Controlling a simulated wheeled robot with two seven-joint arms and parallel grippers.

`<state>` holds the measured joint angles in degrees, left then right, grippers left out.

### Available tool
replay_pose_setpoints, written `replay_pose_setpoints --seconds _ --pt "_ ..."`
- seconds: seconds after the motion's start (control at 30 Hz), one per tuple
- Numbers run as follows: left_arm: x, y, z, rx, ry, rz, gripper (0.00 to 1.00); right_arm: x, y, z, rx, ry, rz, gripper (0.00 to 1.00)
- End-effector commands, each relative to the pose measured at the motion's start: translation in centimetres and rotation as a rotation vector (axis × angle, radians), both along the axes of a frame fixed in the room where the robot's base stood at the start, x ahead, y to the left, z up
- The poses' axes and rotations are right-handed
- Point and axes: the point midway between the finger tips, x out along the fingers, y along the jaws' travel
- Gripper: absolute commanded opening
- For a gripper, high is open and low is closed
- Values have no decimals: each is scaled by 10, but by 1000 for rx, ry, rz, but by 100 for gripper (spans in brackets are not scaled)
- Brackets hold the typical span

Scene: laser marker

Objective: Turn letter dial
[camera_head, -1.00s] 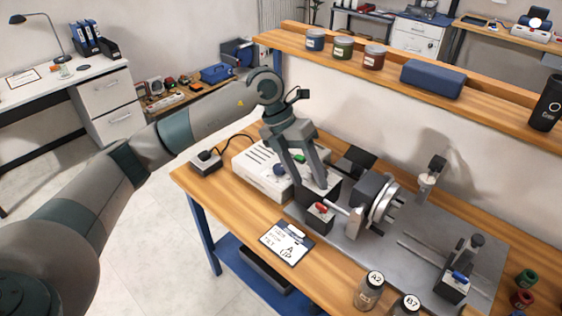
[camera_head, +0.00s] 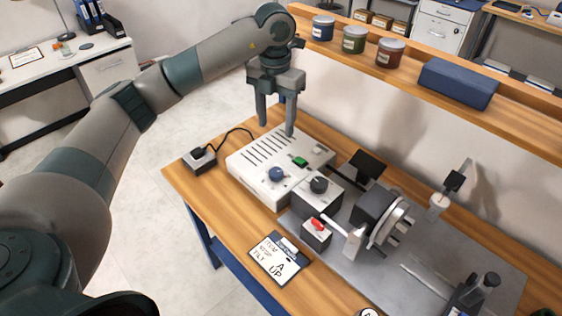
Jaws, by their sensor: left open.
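A black round knob (camera_head: 319,185) sits on top of a small grey box on the bench. A blue knob (camera_head: 277,174) and a green button (camera_head: 300,161) are on the white slotted unit (camera_head: 248,153) beside it. No letters are readable on either knob, so I cannot tell which is the letter dial. My left gripper (camera_head: 277,127) is open and empty, fingers pointing down, above the back part of the white unit. It is apart from both knobs. My right gripper is not in view.
A red switch (camera_head: 317,224) on a small box stands in front of the black knob. A chuck (camera_head: 390,220) on a grey plate stands to the right. A shelf (camera_head: 400,72) runs behind.

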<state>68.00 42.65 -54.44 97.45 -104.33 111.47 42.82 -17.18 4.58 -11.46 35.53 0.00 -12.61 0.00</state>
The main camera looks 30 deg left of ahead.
Motion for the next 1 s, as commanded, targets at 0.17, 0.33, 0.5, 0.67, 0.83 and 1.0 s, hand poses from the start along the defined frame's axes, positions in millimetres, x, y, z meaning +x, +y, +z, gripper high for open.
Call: replay_pose_setpoints --seconds 0.17,0.33,0.5,0.67,0.83,1.0 --pt "0 0 0 0 0 1 53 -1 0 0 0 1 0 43" --pt "0 0 0 0 0 0 53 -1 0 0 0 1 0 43" --pt "0 0 -6 0 2 0 53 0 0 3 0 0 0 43" --pt "-1 0 -20 0 3 1 53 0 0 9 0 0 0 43" --pt "-1 0 -44 -1 4 0 53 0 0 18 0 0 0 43" --pt "-1 0 -75 0 5 1 53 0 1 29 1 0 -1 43"
